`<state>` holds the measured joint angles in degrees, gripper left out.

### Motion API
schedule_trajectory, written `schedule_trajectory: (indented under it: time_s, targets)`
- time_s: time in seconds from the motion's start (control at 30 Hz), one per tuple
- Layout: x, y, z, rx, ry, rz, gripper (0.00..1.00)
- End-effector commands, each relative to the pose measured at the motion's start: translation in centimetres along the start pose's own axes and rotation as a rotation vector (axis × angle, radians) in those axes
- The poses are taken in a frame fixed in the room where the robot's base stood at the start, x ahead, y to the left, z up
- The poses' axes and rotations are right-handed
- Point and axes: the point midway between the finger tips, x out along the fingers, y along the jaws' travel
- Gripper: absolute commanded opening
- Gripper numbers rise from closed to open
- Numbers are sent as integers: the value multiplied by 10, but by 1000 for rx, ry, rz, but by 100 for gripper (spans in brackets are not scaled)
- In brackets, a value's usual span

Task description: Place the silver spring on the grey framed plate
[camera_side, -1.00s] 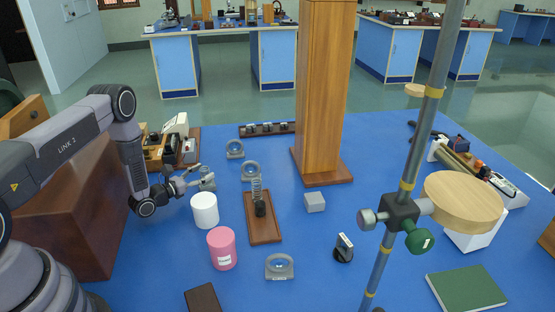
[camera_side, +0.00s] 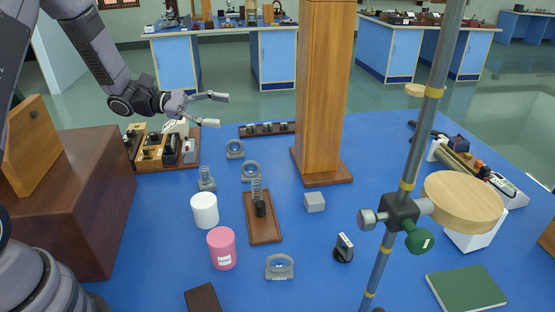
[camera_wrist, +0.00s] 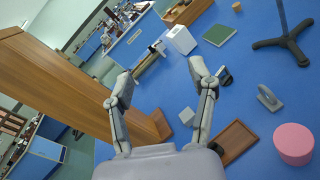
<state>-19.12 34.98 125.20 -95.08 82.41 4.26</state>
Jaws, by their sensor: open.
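A silver spring (camera_side: 206,172) stands upright in the side view. It appears to rest on a grey framed plate (camera_side: 208,187), behind the white cylinder; the exact contact is too small to tell. A second coil (camera_side: 257,187) stands on a brown wooden board (camera_side: 265,229) with a black weight. My gripper (camera_side: 215,110) is open and empty, raised well above and behind the first spring, apart from it. In the wrist view my gripper (camera_wrist: 160,75) shows both fingers spread with nothing between them. The first spring cannot be made out there.
Other grey framed pieces stand at the back (camera_side: 235,150), middle (camera_side: 251,171) and front (camera_side: 280,266). A white cylinder (camera_side: 204,210), pink jar (camera_side: 222,248) and grey block (camera_side: 315,202) are nearby. A tall wooden column (camera_side: 323,100) stands right of my gripper.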

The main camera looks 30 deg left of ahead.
Motion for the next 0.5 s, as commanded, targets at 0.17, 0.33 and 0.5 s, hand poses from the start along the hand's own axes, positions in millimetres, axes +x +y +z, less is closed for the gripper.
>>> schedule_trajectory:
  time_s: [0.17,0.33,0.5]
  targets:
    - [-9,-81,90,370,101,-445,57]
    - [-55,-145,126,772,283,-792,57]
    - [-114,-173,138,1199,525,-1037,57]
